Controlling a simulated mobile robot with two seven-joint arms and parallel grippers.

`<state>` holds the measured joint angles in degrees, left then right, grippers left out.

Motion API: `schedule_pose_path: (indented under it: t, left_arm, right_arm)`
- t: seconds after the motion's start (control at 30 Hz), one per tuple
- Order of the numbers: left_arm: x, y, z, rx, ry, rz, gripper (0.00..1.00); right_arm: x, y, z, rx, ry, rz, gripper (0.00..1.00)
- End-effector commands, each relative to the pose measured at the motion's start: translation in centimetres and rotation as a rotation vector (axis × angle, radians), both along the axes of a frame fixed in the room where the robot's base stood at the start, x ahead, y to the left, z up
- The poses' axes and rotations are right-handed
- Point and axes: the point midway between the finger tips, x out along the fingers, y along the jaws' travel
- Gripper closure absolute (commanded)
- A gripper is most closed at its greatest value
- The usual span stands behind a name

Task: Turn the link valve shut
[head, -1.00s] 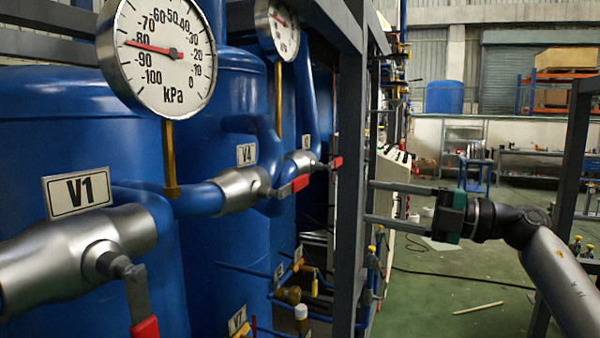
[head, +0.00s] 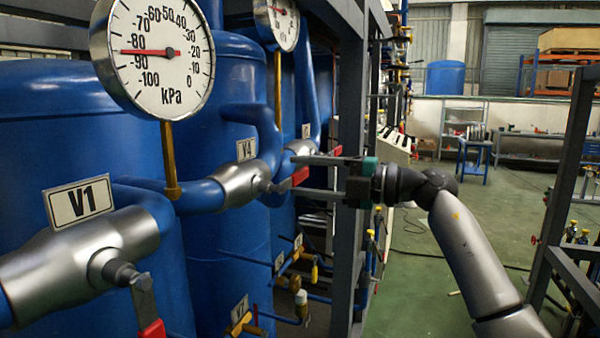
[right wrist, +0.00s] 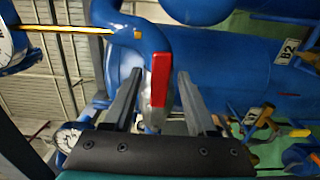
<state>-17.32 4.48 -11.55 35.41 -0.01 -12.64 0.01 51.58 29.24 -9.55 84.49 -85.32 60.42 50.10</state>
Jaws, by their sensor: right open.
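The V4 valve (head: 240,184) is a silver body on the blue pipe between the tanks, under a V4 label (head: 246,149). Its red-ended lever (head: 300,176) points right, roughly along the pipe. My right gripper (head: 282,174) reaches in from the right, open, with one finger above the lever and one below in the head view. In the right wrist view the red handle (right wrist: 160,78) lies between the two spread fingers (right wrist: 160,90), with gaps on both sides. Which label marks the link valve is not shown. My left gripper is out of view.
The V1 valve (head: 80,258) with its red lever is at the front left. A large kPa gauge (head: 155,55) on a brass stem stands above the pipe. A dark frame post (head: 350,110) stands close to my right gripper. Small valves (head: 298,297) sit low down.

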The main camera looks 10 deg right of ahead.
Motion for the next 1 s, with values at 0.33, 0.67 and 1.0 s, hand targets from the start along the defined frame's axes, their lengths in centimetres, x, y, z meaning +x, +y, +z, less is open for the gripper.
schedule_pose_path:
  t: [0.33,0.67,1.0]
  left_arm:
    - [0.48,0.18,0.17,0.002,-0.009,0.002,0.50]
    - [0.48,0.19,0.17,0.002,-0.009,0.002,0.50]
    - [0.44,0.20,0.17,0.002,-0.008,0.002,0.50]
  right_arm:
    - [0.64,0.98,-0.01,-0.001,0.000,0.000,0.43]
    - [0.62,0.95,-0.02,-0.001,0.000,0.000,0.68]
    - [0.60,0.93,-0.02,-0.001,0.000,0.000,1.00]
